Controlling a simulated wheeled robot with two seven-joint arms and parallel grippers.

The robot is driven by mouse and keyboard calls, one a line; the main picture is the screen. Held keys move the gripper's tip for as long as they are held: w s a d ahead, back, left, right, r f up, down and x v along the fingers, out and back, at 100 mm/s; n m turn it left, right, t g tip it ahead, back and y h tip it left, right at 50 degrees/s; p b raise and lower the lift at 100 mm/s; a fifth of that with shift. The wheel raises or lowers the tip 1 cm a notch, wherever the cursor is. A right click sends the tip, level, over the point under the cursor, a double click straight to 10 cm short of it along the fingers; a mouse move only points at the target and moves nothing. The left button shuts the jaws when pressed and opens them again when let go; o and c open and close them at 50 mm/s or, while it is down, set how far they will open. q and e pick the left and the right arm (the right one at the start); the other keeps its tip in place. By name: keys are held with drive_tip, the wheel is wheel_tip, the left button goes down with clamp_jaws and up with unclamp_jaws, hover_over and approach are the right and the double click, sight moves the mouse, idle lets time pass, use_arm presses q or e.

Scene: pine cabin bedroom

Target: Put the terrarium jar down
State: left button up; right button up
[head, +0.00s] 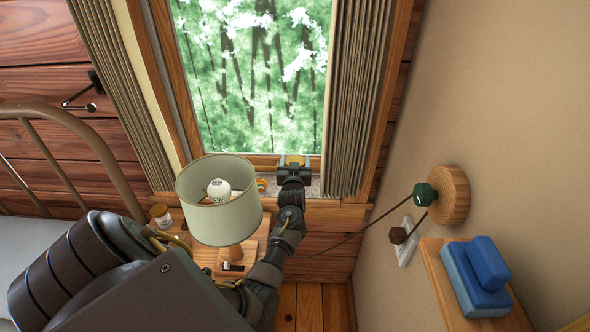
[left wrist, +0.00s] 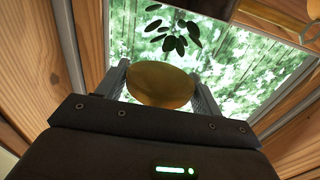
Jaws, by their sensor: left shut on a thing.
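My left gripper (head: 293,162) is at the window, just over the grey sill (head: 312,188), shut on the terrarium jar. In the left wrist view the jar shows as a round, golden-brown disc (left wrist: 160,85) between the two grey fingers. In the head view only a thin yellowish strip of it shows at the fingers; the rest is hidden by the gripper or too small to tell. Dark green leaves (left wrist: 175,40) show beyond the disc; I cannot tell whether they belong to the jar. Whether the jar touches the sill is not clear. My right gripper is not in view.
A lamp with a pale green shade (head: 219,205) stands on a wooden nightstand (head: 205,255), close to my left arm. A small orange thing (head: 261,185) sits left of the gripper. Blue boxes (head: 475,278) lie on a right-hand shelf.

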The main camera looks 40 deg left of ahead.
use_arm(q)
drive_tip(key=shift+w+a+f, duration=0.4)
drive_tip(key=shift+w+f, duration=0.15)
drive_tip(key=shift+f, duration=0.15)
drive_tip(key=shift+w+a+f, duration=0.4)
drive_tip(key=shift+w+f, duration=0.1)
drive_tip(key=shift+f, duration=0.15)
drive_tip(key=shift+f+b, duration=0.35)
drive_tip(key=shift+f, duration=1.2)
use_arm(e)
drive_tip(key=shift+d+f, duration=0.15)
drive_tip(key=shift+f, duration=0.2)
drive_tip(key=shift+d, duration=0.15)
use_arm(q)
drive_tip(key=o, duration=0.8)
drive_tip(key=shift+f, duration=0.2)
drive_tip(key=o, duration=0.5)
drive_tip(key=shift+d, duration=0.1)
drive_tip(key=shift+s, duration=0.1)
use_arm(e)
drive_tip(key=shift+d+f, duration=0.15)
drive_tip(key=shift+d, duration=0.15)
use_arm(q)
drive_tip(key=shift+r, duration=0.1)
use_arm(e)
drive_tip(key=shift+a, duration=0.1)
